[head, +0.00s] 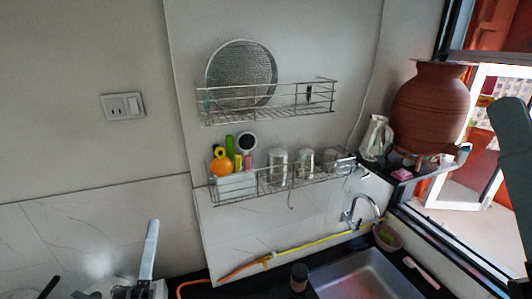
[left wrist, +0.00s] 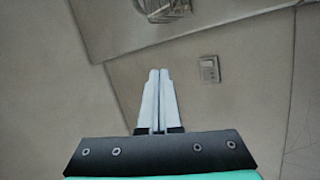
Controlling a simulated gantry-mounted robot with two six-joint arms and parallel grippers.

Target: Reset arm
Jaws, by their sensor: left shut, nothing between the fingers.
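My left gripper (head: 152,226) stands at the lower left of the head view, its pale fingers pointing up in front of the tiled wall. In the left wrist view the left gripper (left wrist: 159,72) has its two fingers pressed side by side, shut and empty, with only wall behind them. A dark grey-green part at the right edge of the head view looks like my right gripper (head: 512,135), cut off by the frame, and its jaws cannot be made out. A brown clay waterpot (head: 430,108) stands upright on a stand in the right corner by the window, apart from the left gripper.
Two wire racks hang on the wall; the upper rack (head: 270,103) holds a round sieve (head: 241,72), the lower rack (head: 280,178) utensils and glasses. A sink (head: 365,277) with a tap (head: 362,208) lies below. A switch plate (head: 123,106) is on the left wall.

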